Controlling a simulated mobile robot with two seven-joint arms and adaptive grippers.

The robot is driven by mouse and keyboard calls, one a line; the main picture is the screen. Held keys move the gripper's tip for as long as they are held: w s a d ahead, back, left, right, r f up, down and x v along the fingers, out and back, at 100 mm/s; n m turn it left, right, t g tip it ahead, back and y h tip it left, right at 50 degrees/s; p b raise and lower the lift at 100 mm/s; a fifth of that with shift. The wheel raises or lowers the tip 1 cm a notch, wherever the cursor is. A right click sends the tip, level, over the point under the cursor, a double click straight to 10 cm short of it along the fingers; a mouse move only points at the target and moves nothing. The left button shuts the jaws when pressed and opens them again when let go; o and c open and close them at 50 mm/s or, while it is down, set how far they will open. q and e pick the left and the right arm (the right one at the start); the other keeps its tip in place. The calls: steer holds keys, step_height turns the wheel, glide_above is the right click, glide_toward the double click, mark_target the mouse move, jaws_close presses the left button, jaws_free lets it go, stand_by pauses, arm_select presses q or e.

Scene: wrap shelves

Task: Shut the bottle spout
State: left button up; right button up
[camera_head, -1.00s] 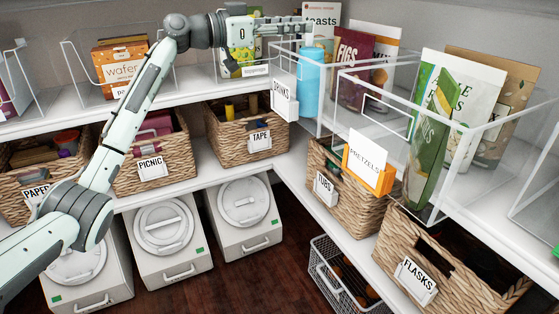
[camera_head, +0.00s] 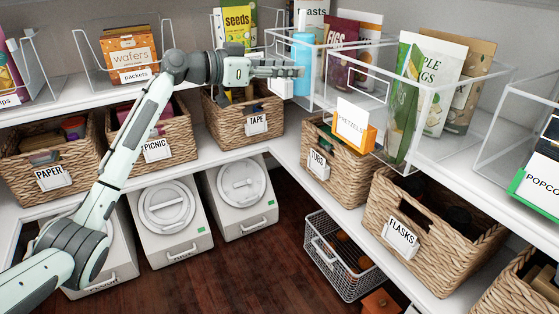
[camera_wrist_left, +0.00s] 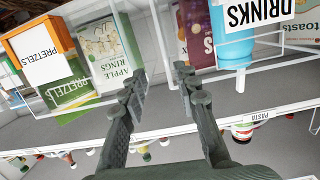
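The light-blue bottle (camera_head: 302,52) stands upright in the back corner of the shelf, by the clear bin with the DRINKS label. The bottle also shows upside down in the left wrist view (camera_wrist_left: 234,52), partly behind the DRINKS card (camera_wrist_left: 258,12). My left gripper (camera_head: 298,71) reaches in from the left at the height of the bottle's lower body, overlapping it in the head view. In the wrist view its fingers (camera_wrist_left: 160,85) are apart with nothing between them. My right gripper is not in view.
Clear bin walls (camera_head: 345,85) surround the FIGS pouch (camera_head: 340,38) and stand close to the bottle. The seeds pouch (camera_head: 236,25) is behind my left wrist.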

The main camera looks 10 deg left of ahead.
arm_select(q)
steer(key=s+f+n+y, duration=0.1)
steer(key=s+f, duration=0.2)
steer(key=f, duration=0.6)
steer(key=s+f+g+y, duration=0.1)
steer(key=s+f, duration=0.3)
steer(key=f, duration=0.5)
steer(key=shift+a+f+n+y+b, duration=0.25)
steer(key=shift+f+n+y+b, duration=0.2)
steer(key=shift+y, duration=0.25)
steer(key=shift+s+r, duration=0.1)
